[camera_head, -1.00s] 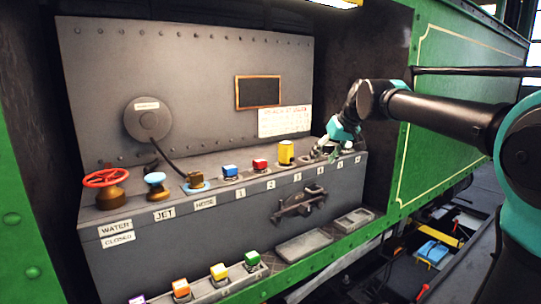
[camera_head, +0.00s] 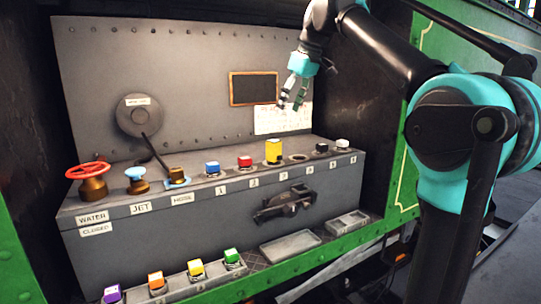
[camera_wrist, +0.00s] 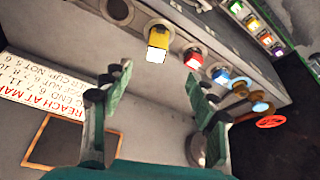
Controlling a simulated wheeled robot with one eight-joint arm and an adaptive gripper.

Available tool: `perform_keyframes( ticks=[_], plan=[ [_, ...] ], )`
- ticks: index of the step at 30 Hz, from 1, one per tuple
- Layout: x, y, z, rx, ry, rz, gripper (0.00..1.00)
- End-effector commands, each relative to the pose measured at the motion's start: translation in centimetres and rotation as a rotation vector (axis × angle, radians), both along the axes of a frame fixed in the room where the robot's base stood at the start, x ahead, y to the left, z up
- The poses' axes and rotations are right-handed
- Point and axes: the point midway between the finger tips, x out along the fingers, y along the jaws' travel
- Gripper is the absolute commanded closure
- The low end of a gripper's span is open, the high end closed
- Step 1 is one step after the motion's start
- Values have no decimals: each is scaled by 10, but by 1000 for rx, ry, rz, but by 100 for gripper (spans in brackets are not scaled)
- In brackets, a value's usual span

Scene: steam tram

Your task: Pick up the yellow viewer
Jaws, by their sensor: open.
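The yellow viewer (camera_head: 273,151) is a tall yellow block standing upright in a socket of the shelf, between the red block and an empty round hole. In the wrist view the yellow viewer (camera_wrist: 160,38) shows beyond the fingertips, above the middle, with a white end. My gripper (camera_head: 291,104) is above the viewer and slightly right of it in the head view, fingers pointing down. In the wrist view my gripper (camera_wrist: 153,85) is open, with nothing between its fingers and a gap to the viewer.
Red (camera_head: 244,162) and blue (camera_head: 212,168) blocks stand left of the viewer. Black (camera_head: 322,149) and white (camera_head: 342,145) ones stand right. The empty hole (camera_head: 297,158) is beside the viewer. A framed board (camera_head: 253,89) and paper sign hang behind. Valves occupy the shelf's left end.

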Motion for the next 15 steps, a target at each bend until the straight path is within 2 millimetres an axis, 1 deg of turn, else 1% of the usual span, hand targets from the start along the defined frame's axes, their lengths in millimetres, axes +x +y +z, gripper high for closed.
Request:
perform_keyframes(
  ticks=[1, 9, 15],
  plan=[
    [2, 3, -9, 0, 0, 1, 41],
    [14, 20, -59, 1, -1, 0, 41],
    [22, 31, -90, 2, -1, -1, 41]
  ],
)
